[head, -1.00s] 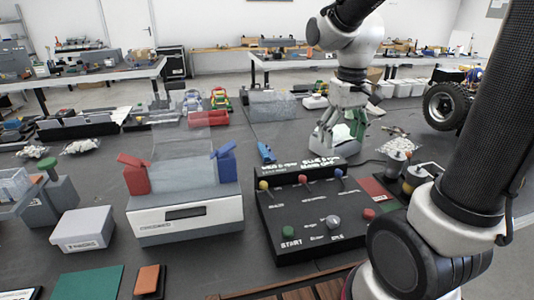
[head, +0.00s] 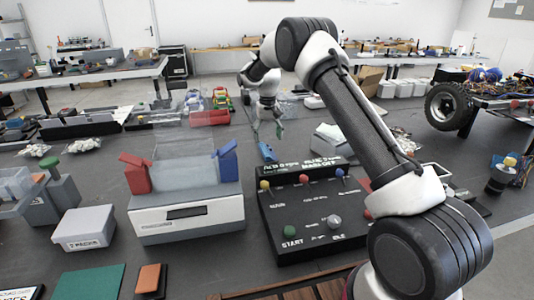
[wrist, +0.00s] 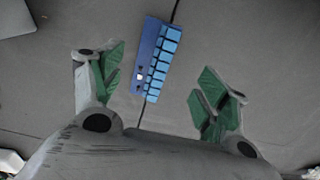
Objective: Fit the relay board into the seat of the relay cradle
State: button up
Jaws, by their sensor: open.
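The relay board (head: 267,152) is a small blue board lying on the dark table behind the black control panel. In the wrist view the board (wrist: 157,60) shows a row of lighter blue blocks along one side and lies tilted, between the lines of the two fingers. My gripper (head: 267,132) is open with green finger pads, empty, and above the board in the head view. In the wrist view both fingers of my gripper (wrist: 160,95) are spread wide, apart from the board. I cannot tell which thing is the relay cradle.
A black control panel (head: 318,215) with knobs stands in front. A white device (head: 185,218) with red and blue clamps stands left of it. A pale box (head: 333,140) is right of the board. A wheeled chassis with wires (head: 487,88) is at the right.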

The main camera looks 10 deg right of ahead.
aim_at(269, 152)
jog(key=f, duration=0.7)
jog(key=shift+d+f, duration=0.35)
jog(key=c, duration=1.3)
